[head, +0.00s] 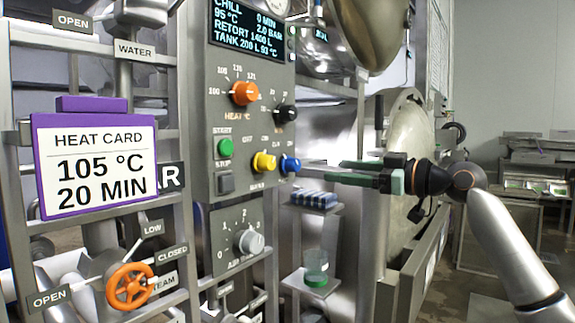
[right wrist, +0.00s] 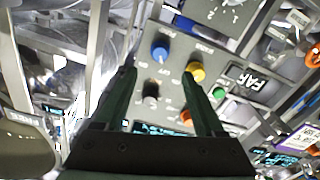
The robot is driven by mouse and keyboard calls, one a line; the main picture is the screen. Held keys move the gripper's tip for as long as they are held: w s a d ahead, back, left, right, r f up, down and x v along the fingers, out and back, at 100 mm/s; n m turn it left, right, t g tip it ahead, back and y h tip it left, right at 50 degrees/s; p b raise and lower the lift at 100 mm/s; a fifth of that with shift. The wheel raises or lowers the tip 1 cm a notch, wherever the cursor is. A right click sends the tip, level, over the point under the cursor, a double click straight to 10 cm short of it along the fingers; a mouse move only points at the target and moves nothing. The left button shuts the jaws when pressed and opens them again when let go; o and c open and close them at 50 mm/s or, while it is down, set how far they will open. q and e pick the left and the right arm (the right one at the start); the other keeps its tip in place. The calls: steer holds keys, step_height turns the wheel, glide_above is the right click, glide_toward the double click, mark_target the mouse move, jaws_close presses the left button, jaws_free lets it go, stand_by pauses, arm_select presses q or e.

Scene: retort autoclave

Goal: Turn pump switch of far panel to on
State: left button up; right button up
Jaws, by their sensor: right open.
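The far panel (head: 203,100) is a grey box with a display, knobs and buttons; its FAR sign (head: 172,178) is partly covered by the heat card. A blue knob (head: 290,165) at the panel's lower right looks like the pump switch, though its label is too small to read surely. It also shows in the right wrist view (right wrist: 160,52), beside the yellow knob (right wrist: 195,70). My right gripper (head: 333,171) is open and empty, right of the blue knob and apart from it, fingers pointing at the panel. In the right wrist view its fingertips (right wrist: 160,74) frame the panel. My left gripper is out of view.
An orange knob (head: 244,93), a black knob (head: 285,113) and a green button (head: 226,147) sit nearby. A lower box has a grey dial (head: 250,242). The purple heat card (head: 93,165) hangs at left. The round retort door (head: 412,145) stands behind my right gripper.

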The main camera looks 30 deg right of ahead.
mark_target(298, 167)
steer(key=p+x, duration=0.3)
steer(key=x, duration=0.7)
steer(key=shift+w+a+r, duration=0.1)
steer(key=shift+w, duration=0.15)
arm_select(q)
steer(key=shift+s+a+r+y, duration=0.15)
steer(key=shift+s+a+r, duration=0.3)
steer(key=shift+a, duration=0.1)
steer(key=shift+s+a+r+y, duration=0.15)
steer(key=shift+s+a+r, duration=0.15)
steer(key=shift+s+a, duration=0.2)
arm_select(e)
steer(key=shift+w+a, duration=0.15)
steer(key=shift+w, duration=0.3)
steer(key=c, duration=0.6)
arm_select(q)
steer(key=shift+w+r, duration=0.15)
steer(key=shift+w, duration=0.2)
arm_select(e)
jaws_close()
